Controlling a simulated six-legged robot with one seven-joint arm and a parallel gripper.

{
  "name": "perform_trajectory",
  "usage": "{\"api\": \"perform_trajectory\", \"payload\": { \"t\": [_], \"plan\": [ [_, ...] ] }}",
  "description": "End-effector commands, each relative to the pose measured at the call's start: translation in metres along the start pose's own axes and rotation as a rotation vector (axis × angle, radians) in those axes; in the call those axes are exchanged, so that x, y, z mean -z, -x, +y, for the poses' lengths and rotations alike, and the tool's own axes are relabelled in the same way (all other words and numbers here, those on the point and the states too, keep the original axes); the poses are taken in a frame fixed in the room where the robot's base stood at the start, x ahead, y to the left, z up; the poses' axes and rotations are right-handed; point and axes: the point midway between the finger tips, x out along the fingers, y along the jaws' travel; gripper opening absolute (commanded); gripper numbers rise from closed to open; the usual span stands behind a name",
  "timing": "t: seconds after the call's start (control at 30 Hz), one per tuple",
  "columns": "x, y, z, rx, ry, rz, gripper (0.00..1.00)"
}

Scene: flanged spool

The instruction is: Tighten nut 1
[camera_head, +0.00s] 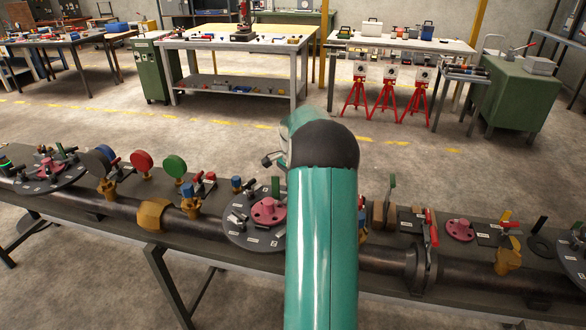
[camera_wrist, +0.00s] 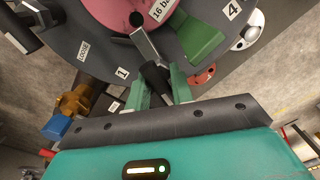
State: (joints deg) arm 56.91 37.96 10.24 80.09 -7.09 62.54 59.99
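A dark round plate (camera_wrist: 185,52) carries a pink hub (camera_wrist: 103,8) marked "16 b...". The plate also shows in the head view (camera_head: 235,225), beside my arm. Labels "1" (camera_wrist: 122,73), "4" (camera_wrist: 233,9) and "LOOSE" (camera_wrist: 84,50) lie on it. A grey metal lever (camera_wrist: 144,43) with a black handle (camera_wrist: 155,75) stands near label 1; any nut under it is hidden. My gripper (camera_wrist: 160,88) has its two green fingers apart, with the black handle between them. I cannot tell whether they press on it. My arm hides the gripper in the head view.
A green block (camera_wrist: 203,40) stands on the plate near label 4. A brass fitting (camera_wrist: 77,100) with a blue cap is left of my gripper. Along the bench are gauges (camera_head: 143,161), a brass hex fitting (camera_head: 153,214) and a red-handled valve (camera_head: 431,229). Open floor lies behind.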

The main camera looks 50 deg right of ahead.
Motion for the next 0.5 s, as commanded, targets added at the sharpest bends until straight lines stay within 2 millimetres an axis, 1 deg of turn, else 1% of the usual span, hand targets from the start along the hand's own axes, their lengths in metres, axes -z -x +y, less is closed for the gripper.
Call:
{"api": "perform_trajectory", "payload": {
  "t": [0.13, 0.43, 0.5],
  "plan": [
    [-0.001, 0.000, 0.000, 0.000, -0.123, 0.000, 0.21],
    [0.000, 0.000, 0.000, 0.000, 0.132, 0.000, 0.21],
    [0.000, 0.019, -0.001, 0.004, 0.137, 0.004, 0.21]
  ]
}}
